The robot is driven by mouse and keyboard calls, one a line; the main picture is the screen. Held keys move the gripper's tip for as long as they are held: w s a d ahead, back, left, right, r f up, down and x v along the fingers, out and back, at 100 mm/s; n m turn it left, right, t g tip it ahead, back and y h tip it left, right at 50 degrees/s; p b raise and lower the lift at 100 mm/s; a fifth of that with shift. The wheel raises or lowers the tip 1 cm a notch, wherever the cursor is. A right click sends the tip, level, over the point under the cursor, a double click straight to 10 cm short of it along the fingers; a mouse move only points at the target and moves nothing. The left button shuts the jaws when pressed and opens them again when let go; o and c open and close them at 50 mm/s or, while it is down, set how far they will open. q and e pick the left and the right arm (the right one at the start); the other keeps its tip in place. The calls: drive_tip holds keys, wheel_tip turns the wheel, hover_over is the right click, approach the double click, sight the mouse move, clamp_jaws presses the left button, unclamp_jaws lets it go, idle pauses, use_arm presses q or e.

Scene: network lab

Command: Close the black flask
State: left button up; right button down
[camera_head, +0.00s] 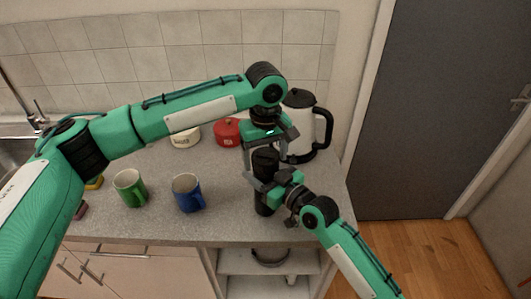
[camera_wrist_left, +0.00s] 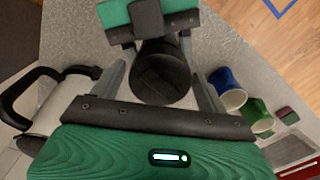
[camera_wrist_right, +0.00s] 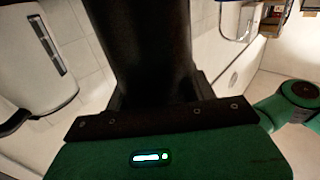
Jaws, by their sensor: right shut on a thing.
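The black flask (camera_head: 264,206) stands upright near the front edge of the grey counter. Its dark round top (camera_wrist_left: 163,76) faces the left wrist camera; I cannot tell how tightly any lid sits on it. My left gripper (camera_head: 265,150) points down over the flask top, open, with one finger on each side and a gap to the top. My right gripper (camera_head: 262,187) comes in from the front right and is shut on the flask body below the top. The flask body (camera_wrist_right: 145,40) fills the middle of the right wrist view, hiding the fingertips.
A white kettle (camera_head: 302,135) with a black handle stands close behind the flask. A red canister (camera_head: 227,133) and a cream pot (camera_head: 186,138) are at the back. A blue mug (camera_head: 188,194) and a green mug (camera_head: 130,188) stand left. The counter's right edge is near.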

use_arm(q)
drive_tip(key=c, duration=0.8)
drive_tip(key=m, duration=0.6)
drive_tip(key=shift+m, duration=0.3)
drive_tip(key=o, duration=1.1)
drive_tip(key=shift+c, duration=0.2)
drive_tip(key=shift+r, duration=2.3)
drive_tip(key=shift+c, duration=0.4)
